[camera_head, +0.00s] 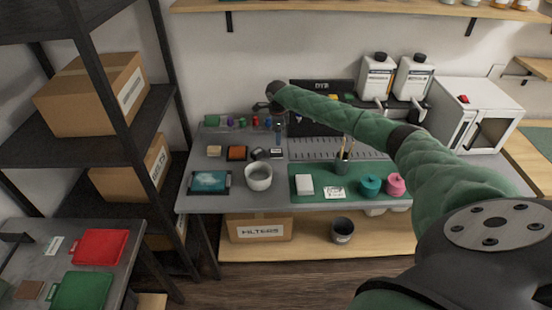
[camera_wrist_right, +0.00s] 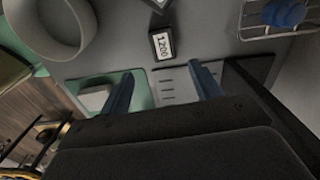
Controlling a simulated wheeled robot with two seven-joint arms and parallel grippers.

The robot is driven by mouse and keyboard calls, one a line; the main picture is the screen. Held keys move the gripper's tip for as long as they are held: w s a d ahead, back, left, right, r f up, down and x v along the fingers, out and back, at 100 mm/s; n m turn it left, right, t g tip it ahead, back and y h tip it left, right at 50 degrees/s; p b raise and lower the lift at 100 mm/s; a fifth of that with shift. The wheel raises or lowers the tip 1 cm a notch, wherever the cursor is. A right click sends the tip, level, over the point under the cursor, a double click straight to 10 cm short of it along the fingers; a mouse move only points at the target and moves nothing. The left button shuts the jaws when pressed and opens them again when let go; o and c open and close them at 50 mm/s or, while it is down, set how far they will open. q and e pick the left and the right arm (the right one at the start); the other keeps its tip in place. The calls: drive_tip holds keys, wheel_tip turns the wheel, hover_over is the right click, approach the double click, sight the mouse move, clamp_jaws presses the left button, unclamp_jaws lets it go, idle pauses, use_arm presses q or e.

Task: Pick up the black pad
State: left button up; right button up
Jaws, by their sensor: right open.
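A small black pad with a white "1200" label (camera_wrist_right: 162,44) lies flat on the grey table in the right wrist view. It appears to be the small dark labelled piece (camera_head: 276,153) behind the white bowl in the head view. My right gripper (camera_wrist_right: 165,86) is open and empty, with its two blue fingers spread. The pad shows beyond the fingertips, roughly centred between them and apart from both. In the head view, the right arm reaches across the table to the left and the gripper (camera_head: 278,128) points down. My left gripper is out of view.
A white bowl (camera_head: 258,177) stands close in front of the pad. An orange-brown block (camera_head: 236,153) lies to its left. A wire rack (camera_wrist_right: 278,18) is nearby. A green mat (camera_head: 314,194) holds a white block, pen cup and spools. A tablet (camera_head: 209,182) lies front left.

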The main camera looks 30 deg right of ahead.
sight(275, 151)
wheel_tip(275, 151, down, 3)
drive_tip(key=shift+w+r+b, duration=0.1)
drive_tip(key=shift+r+b, duration=0.1)
drive_tip(key=shift+b, duration=0.45)
use_arm(q)
wheel_tip(275, 151, up, 3)
drive_tip(key=w+d, duration=0.1)
drive_tip(key=w, duration=0.2)
use_arm(e)
drive_tip(key=shift+f, duration=0.15)
wheel_tip(275, 151, down, 2)
drive_tip(key=shift+a+p, duration=0.1)
drive_tip(key=shift+p, duration=0.4)
drive_tip(key=f, duration=0.1)
drive_tip(key=f+p, duration=0.1)
drive_tip(key=f, duration=0.1)
drive_tip(key=f+p, duration=0.1)
drive_tip(key=shift+w+a+f, duration=0.2)
drive_tip(key=shift+w, duration=0.2)
drive_tip(key=shift+f, duration=0.5)
drive_tip(key=c, duration=1)
use_arm(q)
wheel_tip(275, 151, down, 6)
drive_tip(key=s+a, duration=0.2)
drive_tip(key=shift+s+a+t, duration=0.3)
drive_tip(key=shift+s+a, duration=0.1)
use_arm(e)
drive_tip(key=shift+c, duration=0.2)
drive_tip(key=shift+r, duration=0.1)
